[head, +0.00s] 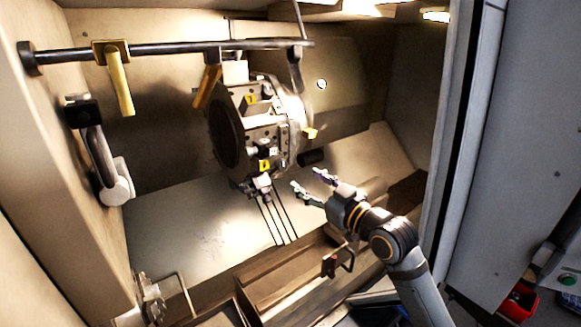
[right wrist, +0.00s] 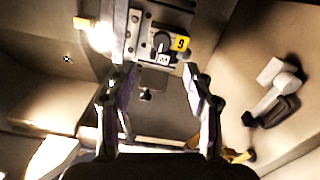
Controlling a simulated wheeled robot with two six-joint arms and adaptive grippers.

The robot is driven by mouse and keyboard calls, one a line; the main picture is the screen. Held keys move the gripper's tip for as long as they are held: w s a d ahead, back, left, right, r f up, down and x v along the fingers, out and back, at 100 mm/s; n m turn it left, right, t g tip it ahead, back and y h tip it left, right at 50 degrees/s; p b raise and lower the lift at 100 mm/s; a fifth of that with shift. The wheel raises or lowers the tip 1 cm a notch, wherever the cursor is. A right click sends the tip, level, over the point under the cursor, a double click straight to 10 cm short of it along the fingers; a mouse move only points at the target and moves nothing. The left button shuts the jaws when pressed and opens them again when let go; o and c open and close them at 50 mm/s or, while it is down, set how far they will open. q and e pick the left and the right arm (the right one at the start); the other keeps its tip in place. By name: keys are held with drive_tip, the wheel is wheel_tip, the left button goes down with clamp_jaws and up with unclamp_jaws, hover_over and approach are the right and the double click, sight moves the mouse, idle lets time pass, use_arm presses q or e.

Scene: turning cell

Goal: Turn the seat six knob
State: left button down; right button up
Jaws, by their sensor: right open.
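The tool turret (head: 250,125) stands in the middle of the head view, with several yellow tags on its seats. In the right wrist view a small dark knob (right wrist: 162,42) sits on a turret block beside a yellow tag (right wrist: 181,43) whose digit looks like a 6 or a 9, depending on which way up it is. My right gripper (head: 309,181) is open and empty, right of and below the turret face. In the right wrist view its fingers (right wrist: 154,78) are spread, with the knob beyond their tips and apart from them. My left gripper is not in view.
A dark rail (head: 170,48) with a yellow handle (head: 120,85) crosses the upper left. Thin rods (head: 274,218) slope below the turret. A jointed grey-white fitting (head: 115,185) is on the left wall. The space between gripper and turret looks clear.

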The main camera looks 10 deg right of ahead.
sight(283, 166)
drive_tip(key=x, duration=0.9)
drive_tip(key=shift+w+a+f, duration=0.1)
drive_tip(key=shift+w+a, duration=0.1)
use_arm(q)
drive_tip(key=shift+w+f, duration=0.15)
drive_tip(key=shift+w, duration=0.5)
use_arm(e)
clamp_jaws()
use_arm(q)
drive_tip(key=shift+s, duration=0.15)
